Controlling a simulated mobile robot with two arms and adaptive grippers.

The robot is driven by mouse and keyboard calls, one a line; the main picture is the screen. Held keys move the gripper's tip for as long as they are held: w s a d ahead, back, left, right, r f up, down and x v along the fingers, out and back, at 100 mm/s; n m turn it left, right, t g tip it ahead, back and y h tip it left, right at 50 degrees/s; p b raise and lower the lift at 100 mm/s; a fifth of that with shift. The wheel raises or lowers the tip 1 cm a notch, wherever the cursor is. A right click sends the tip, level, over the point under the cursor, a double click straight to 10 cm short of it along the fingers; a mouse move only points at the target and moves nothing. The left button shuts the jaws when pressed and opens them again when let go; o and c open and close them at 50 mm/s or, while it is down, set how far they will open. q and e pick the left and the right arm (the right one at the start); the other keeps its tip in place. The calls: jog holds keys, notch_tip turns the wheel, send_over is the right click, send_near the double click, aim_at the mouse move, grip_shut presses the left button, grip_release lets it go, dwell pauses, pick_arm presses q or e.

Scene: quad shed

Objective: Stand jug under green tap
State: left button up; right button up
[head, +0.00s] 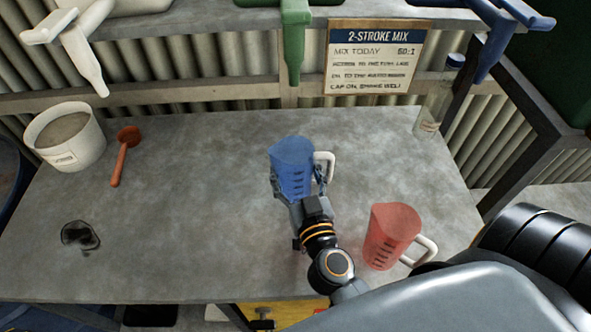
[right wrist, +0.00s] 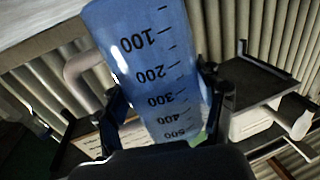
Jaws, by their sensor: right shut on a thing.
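A blue measuring jug (head: 291,165) with a white handle on its right is upright in the middle of the bench. My right gripper (head: 297,186) is shut on it from the front, a finger on each side. In the right wrist view the jug (right wrist: 155,65) shows its printed scale between the fingers (right wrist: 165,98). Whether its base touches the bench is hidden. The green tap (head: 294,40) hangs from the rack behind, in line with the jug in the head view but farther back. My left gripper is out of view.
A red jug (head: 391,234) stands at the front right, close to my arm. A white tap (head: 82,52) and a blue tap (head: 492,45) flank the green one. Bench behind the blue jug is clear.

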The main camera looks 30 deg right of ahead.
jog(key=o, duration=1.2)
jog(key=shift+s+f, duration=0.1)
jog(key=shift+f, duration=0.35)
jog(key=shift+c, duration=0.2)
jog(key=shift+r, duration=0.2)
jog(key=r+b+v, duration=0.1)
jog(key=b+v, duration=0.3)
jog(key=v, duration=0.7)
jog(key=shift+s+a+r, duration=0.2)
jog(key=shift+s, duration=0.2)
